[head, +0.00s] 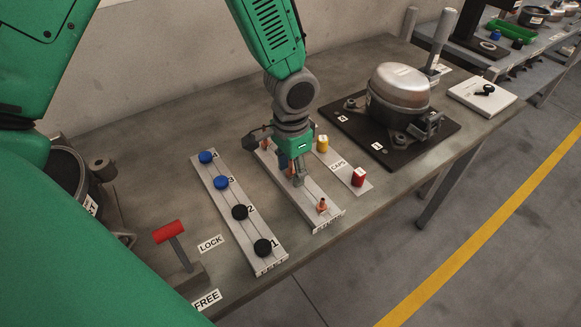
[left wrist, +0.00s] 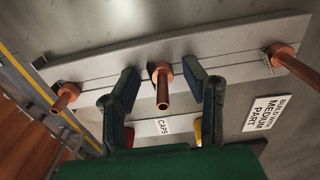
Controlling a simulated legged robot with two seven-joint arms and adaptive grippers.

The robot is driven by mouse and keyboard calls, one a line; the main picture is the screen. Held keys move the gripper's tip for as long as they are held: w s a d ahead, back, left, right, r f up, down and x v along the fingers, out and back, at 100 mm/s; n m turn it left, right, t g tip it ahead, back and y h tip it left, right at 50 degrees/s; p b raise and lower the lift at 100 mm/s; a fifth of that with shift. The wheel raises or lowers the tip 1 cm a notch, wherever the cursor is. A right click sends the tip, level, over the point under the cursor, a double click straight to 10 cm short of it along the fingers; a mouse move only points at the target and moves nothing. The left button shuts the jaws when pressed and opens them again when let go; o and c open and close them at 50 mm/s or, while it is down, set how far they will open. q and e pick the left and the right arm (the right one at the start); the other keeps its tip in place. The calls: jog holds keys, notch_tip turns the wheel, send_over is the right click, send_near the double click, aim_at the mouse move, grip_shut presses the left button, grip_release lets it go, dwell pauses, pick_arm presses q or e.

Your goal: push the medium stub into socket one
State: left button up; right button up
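My left gripper (head: 291,170) points down over the pale stub rack (head: 328,220) in the head view. In the left wrist view its fingers (left wrist: 163,76) are open, one on each side of the middle copper stub (left wrist: 162,86). That stub looks like the medium one; whether the fingers touch it I cannot tell. Another copper stub (left wrist: 65,96) is at left and a third (left wrist: 287,58) at right; one also shows at the rack's front (head: 322,206). Socket one (head: 263,247) is the black round piece at the near end of the numbered strip (head: 228,204). My right gripper is not in view.
A red-handled lever (head: 170,233) stands near the LOCK and FREE labels. Yellow (head: 322,143) and red (head: 359,176) caps sit on the CAPS plate right of the rack. A compressor (head: 398,95) stands on a black base behind. A card reads "build with medium part" (left wrist: 266,113).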

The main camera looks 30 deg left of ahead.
pick_arm(q)
jog(key=shift+d+r, duration=0.1)
jog(key=shift+d, duration=0.35)
jog(key=shift+w, duration=0.1)
jog(key=shift+a+p, duration=0.35)
jog(key=shift+a, duration=0.25)
grip_shut()
jog(key=shift+d, duration=0.25)
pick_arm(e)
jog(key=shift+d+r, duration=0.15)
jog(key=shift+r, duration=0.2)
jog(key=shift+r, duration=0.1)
